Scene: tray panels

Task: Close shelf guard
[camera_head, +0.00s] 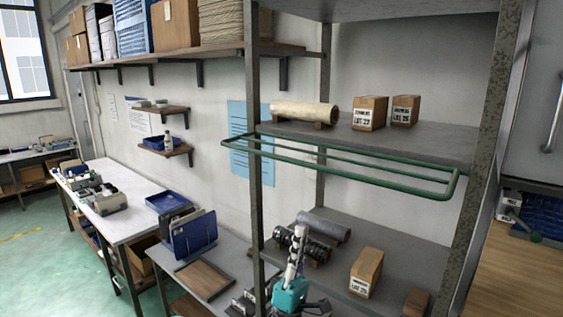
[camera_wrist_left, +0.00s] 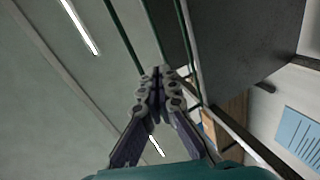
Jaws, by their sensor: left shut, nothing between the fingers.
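The shelf guard is a green tubular frame (camera_head: 345,176) on the metal rack, at the level of the middle shelf (camera_head: 400,140). It sticks out in front of that shelf, lying roughly flat rather than upright. My left gripper (camera_head: 297,231) is below the guard, in front of the lower shelf, with its fingers pointing up. In the left wrist view its fingers (camera_wrist_left: 158,75) are shut and empty, and green guard bars (camera_wrist_left: 124,35) show above them. No contact with the guard is visible. My right gripper is not in view.
The middle shelf holds a beige roll (camera_head: 305,112) and two cartons (camera_head: 369,113). The lower shelf holds dark rolls (camera_head: 325,226) and a carton (camera_head: 366,272). Rack posts (camera_head: 254,150) stand at both sides. A side table with a blue folder (camera_head: 194,236) is on the left.

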